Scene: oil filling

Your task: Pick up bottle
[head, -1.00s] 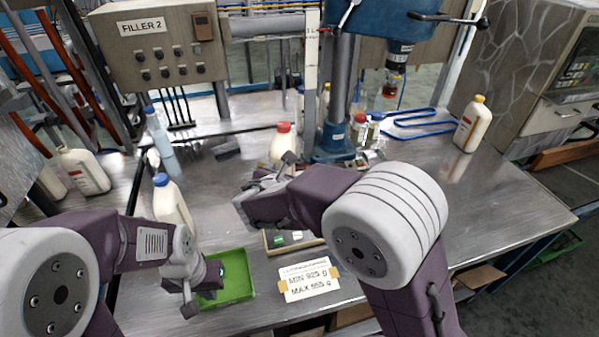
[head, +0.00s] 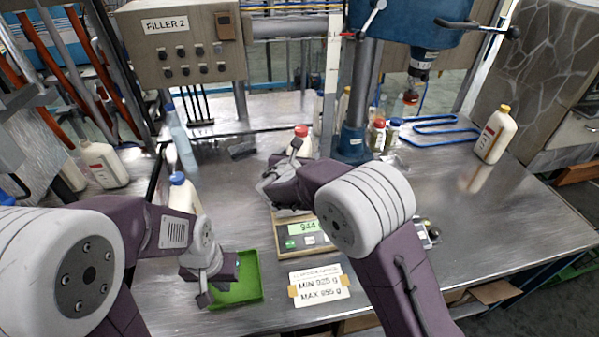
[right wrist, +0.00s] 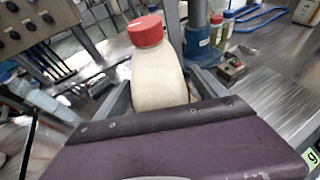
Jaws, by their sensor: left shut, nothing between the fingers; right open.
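The white bottle with a red cap (head: 304,147) stands upright near the middle of the table, its lower part hidden behind my right gripper. It appears to stand on the weighing scale (head: 317,252), whose green display seems to read 944. My right gripper (head: 283,172) is open at the bottle. In the right wrist view, the bottle (right wrist: 158,82) shows between the two spread fingers (right wrist: 160,95); whether they touch it I cannot tell. My left gripper (head: 206,288) is shut and empty over the green tray (head: 250,285).
A blue-capped bottle (head: 184,195) stands behind my left gripper. A yellow-capped bottle (head: 495,135) stands at right. The blue filler column (head: 352,143) is behind the scale. A MIN/MAX sign (head: 319,286) lies in front.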

